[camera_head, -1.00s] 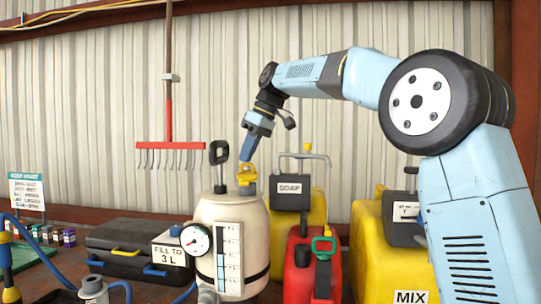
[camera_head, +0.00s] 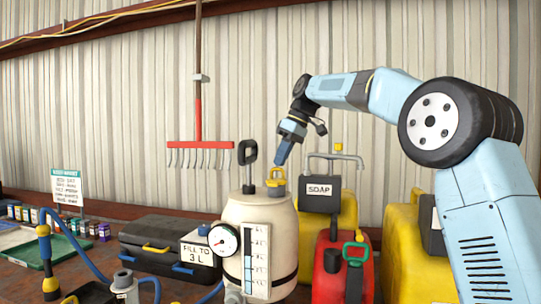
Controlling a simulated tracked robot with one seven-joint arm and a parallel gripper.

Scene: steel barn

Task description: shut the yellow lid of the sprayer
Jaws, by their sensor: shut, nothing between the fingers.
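The sprayer (camera_head: 285,222) is a cream tank with a dark band, a round dial and a level scale on its front. A black loop handle (camera_head: 248,160) rises from its top. The yellow lid (camera_head: 277,184) sits at the top, right of that handle. I cannot tell how far the lid stands open. My gripper (camera_head: 282,160) points down just above the lid, with its blue fingers shut and empty. The fingertips look close to the lid's upper part; I cannot tell if they touch it.
Yellow SOAP can (camera_head: 342,207) and red can (camera_head: 331,248) stand close at the right of the sprayer. At the left are a black case (camera_head: 150,246), a FILL TO 3 L sign (camera_head: 197,253), a blue hose and small boxes. A red rake (camera_head: 200,144) hangs behind.

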